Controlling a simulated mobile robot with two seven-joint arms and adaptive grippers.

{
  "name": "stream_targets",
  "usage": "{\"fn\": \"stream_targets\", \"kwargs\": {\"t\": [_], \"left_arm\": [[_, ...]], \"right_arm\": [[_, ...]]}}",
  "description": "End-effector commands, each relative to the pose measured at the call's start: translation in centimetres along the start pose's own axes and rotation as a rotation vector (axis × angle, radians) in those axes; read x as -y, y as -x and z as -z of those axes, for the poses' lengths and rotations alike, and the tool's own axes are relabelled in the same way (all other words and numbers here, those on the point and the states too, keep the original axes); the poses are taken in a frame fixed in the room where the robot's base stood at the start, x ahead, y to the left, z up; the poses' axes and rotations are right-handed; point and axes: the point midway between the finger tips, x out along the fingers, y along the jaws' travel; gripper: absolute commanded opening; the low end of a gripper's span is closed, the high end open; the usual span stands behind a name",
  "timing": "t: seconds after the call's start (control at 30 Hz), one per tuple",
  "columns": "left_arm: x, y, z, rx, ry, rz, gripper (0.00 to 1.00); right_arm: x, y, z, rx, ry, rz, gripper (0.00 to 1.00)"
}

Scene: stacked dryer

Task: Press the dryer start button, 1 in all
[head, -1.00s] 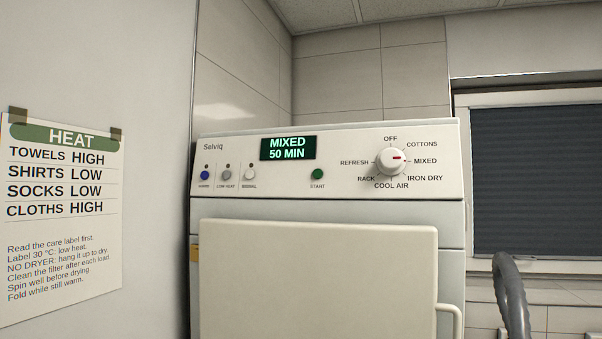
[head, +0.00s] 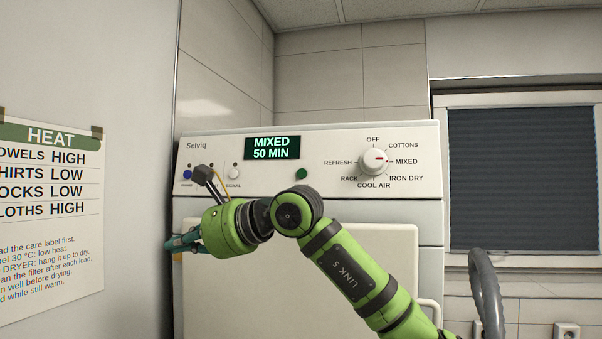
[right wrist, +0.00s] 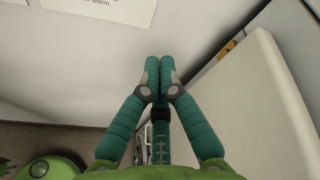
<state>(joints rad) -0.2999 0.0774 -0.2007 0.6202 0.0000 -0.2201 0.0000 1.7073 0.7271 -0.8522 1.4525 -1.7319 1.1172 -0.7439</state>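The green start button (head: 301,175) is on the white dryer's control panel (head: 318,186), below the display (head: 272,147) reading MIXED 50 MIN. Its label is hidden by my arm. The knob (head: 376,160) has its red mark toward MIXED. My right gripper (head: 172,245) is in front of the dryer's left edge, lower than the panel and well left of the start button, pointing left. In the right wrist view its teal fingers (right wrist: 160,64) are together at the tips, with nothing between them. My left gripper is not in view.
The white dryer door (head: 380,245) is below the panel, partly behind my arm. A blue button (head: 188,174) and a white button (head: 234,173) are on the panel's left. A heat chart (head: 50,200) hangs on the left wall. A grey hose (head: 486,290) is at right.

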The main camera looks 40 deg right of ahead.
Motion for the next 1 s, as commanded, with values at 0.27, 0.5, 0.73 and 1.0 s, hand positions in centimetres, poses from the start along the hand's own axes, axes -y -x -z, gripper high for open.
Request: {"fn": "stream_targets", "kwargs": {"t": [0.27,0.5,0.73,1.0], "left_arm": [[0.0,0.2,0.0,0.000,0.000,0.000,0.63],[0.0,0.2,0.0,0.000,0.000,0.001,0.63],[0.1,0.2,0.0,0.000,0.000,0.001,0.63],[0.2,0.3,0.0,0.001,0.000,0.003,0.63]], "right_arm": [[7.8,11.4,-0.7,-0.326,0.321,0.230,0.00],[10.8,18.1,-0.9,-0.500,0.417,0.347,0.00],[11.4,19.9,-0.9,-0.545,0.434,0.375,0.00],[11.4,19.8,-0.9,-0.543,0.433,0.375,0.00]]}}
